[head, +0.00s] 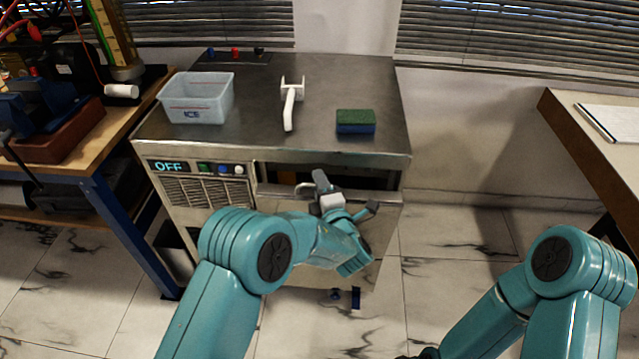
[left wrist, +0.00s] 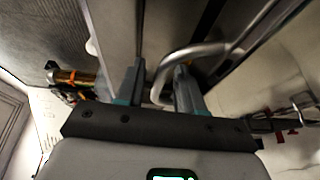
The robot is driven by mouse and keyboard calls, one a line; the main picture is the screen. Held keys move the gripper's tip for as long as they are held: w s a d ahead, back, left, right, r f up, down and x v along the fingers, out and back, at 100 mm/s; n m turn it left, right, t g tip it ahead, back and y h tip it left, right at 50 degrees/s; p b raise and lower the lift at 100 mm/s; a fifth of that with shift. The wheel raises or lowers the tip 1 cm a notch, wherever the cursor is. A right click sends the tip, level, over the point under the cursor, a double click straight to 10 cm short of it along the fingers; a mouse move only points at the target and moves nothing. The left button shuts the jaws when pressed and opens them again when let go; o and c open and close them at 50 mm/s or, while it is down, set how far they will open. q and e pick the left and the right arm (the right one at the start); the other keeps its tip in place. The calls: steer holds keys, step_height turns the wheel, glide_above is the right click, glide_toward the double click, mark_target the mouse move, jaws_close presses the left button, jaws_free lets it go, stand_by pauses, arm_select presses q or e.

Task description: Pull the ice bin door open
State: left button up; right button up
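The ice bin door (head: 385,218) is on the front of the steel ice machine (head: 270,150). A dark gap shows between its top edge and the counter, so it stands partly open. Its curved metal handle (head: 304,187) also shows in the left wrist view (left wrist: 200,49). My left gripper (head: 320,184) is at the handle in front of the door. In the left wrist view its two fingers (left wrist: 158,86) are apart, with the end of the handle bar between them. I cannot tell whether they touch it.
On the counter are a clear ice tub (head: 198,98), a white scoop (head: 290,104) and a green-and-blue sponge (head: 356,121). A workbench (head: 100,150) stands close on the left, a table (head: 590,135) on the right. The tiled floor between machine and table is clear.

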arm_select(q)
steer(key=shift+r, duration=0.1)
jaws_close()
steer(key=shift+s, duration=0.25)
steer(key=s+f+b, duration=0.1)
steer(key=s+f, duration=0.3)
steer(key=s, duration=0.9)
steer(key=shift+b, duration=0.35)
steer(key=shift+f, duration=0.1)
jaws_free()
